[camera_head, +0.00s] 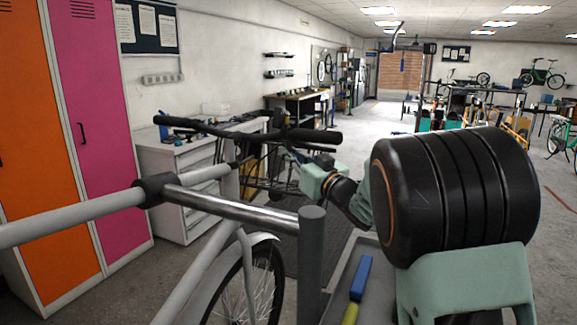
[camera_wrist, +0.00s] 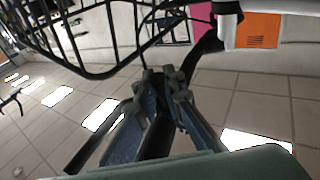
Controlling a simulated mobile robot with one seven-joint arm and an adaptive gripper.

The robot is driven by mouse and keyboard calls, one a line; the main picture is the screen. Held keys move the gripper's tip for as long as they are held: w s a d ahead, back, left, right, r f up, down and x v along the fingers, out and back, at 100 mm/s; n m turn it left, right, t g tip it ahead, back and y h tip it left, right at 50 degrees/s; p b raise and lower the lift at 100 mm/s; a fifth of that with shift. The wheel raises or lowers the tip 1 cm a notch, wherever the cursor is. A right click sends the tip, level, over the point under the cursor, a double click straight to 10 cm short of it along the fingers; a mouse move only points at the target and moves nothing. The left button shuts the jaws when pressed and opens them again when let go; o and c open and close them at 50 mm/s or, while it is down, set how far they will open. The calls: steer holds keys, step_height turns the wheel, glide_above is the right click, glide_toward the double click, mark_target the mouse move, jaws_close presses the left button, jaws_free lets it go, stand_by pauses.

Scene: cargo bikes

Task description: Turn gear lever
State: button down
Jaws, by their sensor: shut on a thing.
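A bike with a white frame (camera_head: 85,217) stands in front of me, held by a silver clamp bar. Its black handlebar (camera_head: 295,134) crosses the middle of the head view. My gripper (camera_head: 285,153) reaches it at the right side of the bar, small and partly hidden there. In the wrist view my gripper (camera_wrist: 168,82) has its two fingers closed around a dark part at the handlebar, which I take for the gear lever (camera_wrist: 157,138). Its exact shape and angle are hidden between the fingers.
A black front rack or basket (camera_wrist: 98,68) and thin cables lie close to the fingers in the wrist view. Lockers (camera_head: 95,130) and a white drawer cabinet (camera_head: 175,180) stand left.

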stand_by(0.4)
steer(key=c, duration=2)
jaws_free()
steer(key=v, duration=1.2)
steer(key=shift+f, duration=0.1)
